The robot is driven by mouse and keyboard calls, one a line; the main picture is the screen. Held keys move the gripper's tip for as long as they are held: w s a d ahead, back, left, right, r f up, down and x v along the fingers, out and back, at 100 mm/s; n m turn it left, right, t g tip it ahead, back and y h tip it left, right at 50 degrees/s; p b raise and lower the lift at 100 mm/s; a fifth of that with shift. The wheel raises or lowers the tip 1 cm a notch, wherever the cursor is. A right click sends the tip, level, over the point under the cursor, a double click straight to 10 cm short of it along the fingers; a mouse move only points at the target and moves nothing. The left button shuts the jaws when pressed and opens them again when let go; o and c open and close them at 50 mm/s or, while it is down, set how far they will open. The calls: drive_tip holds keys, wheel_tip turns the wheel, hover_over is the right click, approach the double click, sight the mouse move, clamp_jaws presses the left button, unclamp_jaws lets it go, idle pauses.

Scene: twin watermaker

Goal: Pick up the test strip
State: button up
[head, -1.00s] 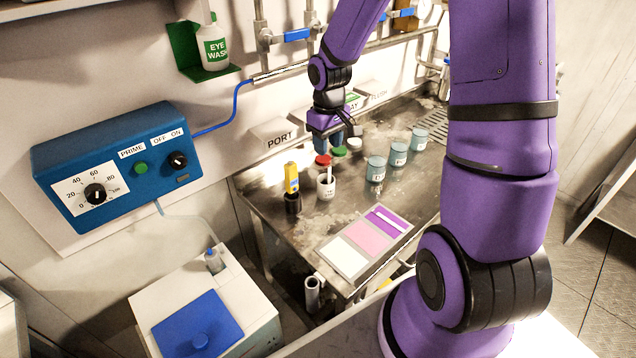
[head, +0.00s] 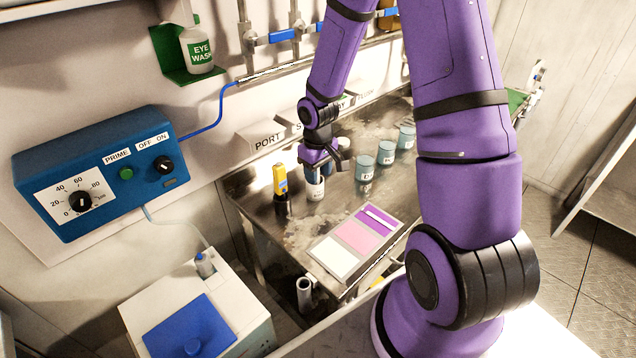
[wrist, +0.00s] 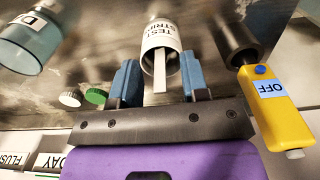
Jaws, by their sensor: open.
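The test strip (wrist: 160,74) is a thin white strip standing out of a white cup labelled TEST STRIP (wrist: 161,38) in the wrist view. The cup (head: 315,189) stands on the metal bench in the head view, partly hidden by my gripper (head: 319,170). My gripper (wrist: 158,66) is open in the wrist view, with one blue finger on each side of the strip and apart from it. The strip itself is hidden in the head view.
A yellow meter marked OFF (wrist: 269,105) in a dark holder stands close beside one finger. Labelled teal cups (head: 386,153) stand to the right. A card with white, pink and purple fields (head: 354,238) lies in front. Green (wrist: 96,96) and white (wrist: 70,98) caps lie nearby.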

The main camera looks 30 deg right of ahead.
drive_tip(key=shift+c, duration=0.4)
clamp_jaws()
